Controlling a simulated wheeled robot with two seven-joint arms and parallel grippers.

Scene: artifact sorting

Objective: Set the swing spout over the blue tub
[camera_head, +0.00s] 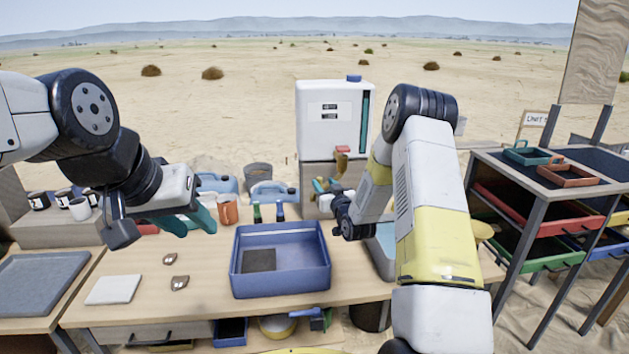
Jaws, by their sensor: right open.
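The blue tub (322,276) stands on the wooden table, with a dark square patch on its floor. A white tank (322,120) stands behind it, with a red-handled brass tap (342,162) low on its front. The swing spout seems to run down and left from the tap, but my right gripper partly hides it. My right gripper (324,195) is open beside the spout, behind the tub's right end. I cannot tell whether it touches the spout. My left gripper (192,219) has its teal fingers apart, empty, over the table left of the tub.
An orange mug (228,212) and small bottles (257,213) stand behind the tub. A grey-blue bin (381,262) is right of it, partly behind my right arm. A white tile (114,290) and two small pieces (180,283) lie left. A tray rack (540,210) stands right.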

